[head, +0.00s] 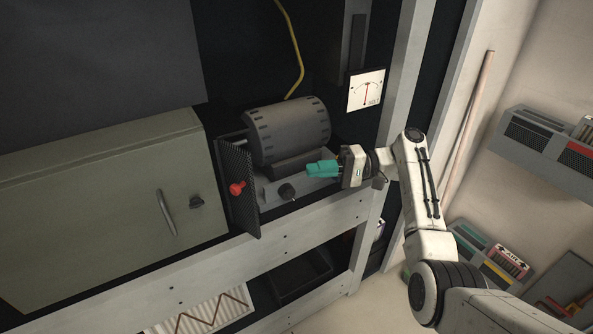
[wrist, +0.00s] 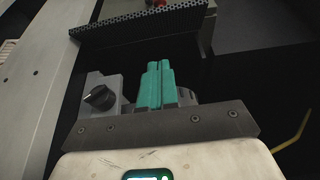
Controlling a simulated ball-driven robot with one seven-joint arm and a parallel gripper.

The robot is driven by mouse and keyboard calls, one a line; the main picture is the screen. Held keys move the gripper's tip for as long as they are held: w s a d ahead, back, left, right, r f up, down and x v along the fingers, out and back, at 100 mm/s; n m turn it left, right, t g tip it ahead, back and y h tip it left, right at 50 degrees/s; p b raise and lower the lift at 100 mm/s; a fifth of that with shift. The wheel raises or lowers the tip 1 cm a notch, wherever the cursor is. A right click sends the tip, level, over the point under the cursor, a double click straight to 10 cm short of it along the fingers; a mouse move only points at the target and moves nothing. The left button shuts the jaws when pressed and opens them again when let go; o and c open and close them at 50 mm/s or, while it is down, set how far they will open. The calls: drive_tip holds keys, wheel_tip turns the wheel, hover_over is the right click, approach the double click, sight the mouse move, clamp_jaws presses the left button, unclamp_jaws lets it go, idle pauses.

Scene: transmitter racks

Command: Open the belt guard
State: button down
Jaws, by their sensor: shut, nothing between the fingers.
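The belt guard (head: 236,205) is a dark perforated panel with a red knob (head: 237,188) on its face. In the head view it stands upright at the left end of the grey motor (head: 288,132), between the motor and a green cabinet, and sticks out toward the shelf front. The guard (wrist: 140,24) crosses the top of the wrist view, its red knob (wrist: 159,3) cut by the top edge. My gripper (head: 312,168) has teal fingers, shut and empty. It is right of the guard, in front of the motor, apart from the knob. The fingers (wrist: 153,66) point toward the guard in the wrist view.
A grey block with a black dial (head: 286,191) sits below the motor, close to my fingers. The green cabinet (head: 100,210) with a handle fills the left. A white rack post (head: 405,75) and a meter (head: 366,91) stand at the right. A pale shelf beam (head: 300,222) runs below.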

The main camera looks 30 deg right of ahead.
sight(254, 198)
drive_tip(key=w+a+p, duration=0.1)
drive_tip(key=a+p, duration=0.2)
drive_tip(key=a, duration=0.9)
drive_tip(key=shift+w, duration=0.35)
drive_tip(key=shift+f, duration=0.1)
drive_tip(key=shift+p, duration=0.35)
drive_tip(key=shift+s+a+m+t+h+p, duration=0.35)
drive_tip(key=shift+s+a+m+t+p, duration=0.25)
drive_tip(key=shift+a+p, duration=0.3)
drive_tip(key=shift+s+a+m+t+h+p, duration=0.35)
drive_tip(key=shift+a+t+p, duration=0.35)
drive_tip(key=shift+p, duration=0.35)
drive_tip(key=shift+s+a+m+t+h+p, duration=0.4)
drive_tip(key=shift+a+m+t+p, duration=0.15)
drive_tip(key=shift+a+t+p, duration=0.3)
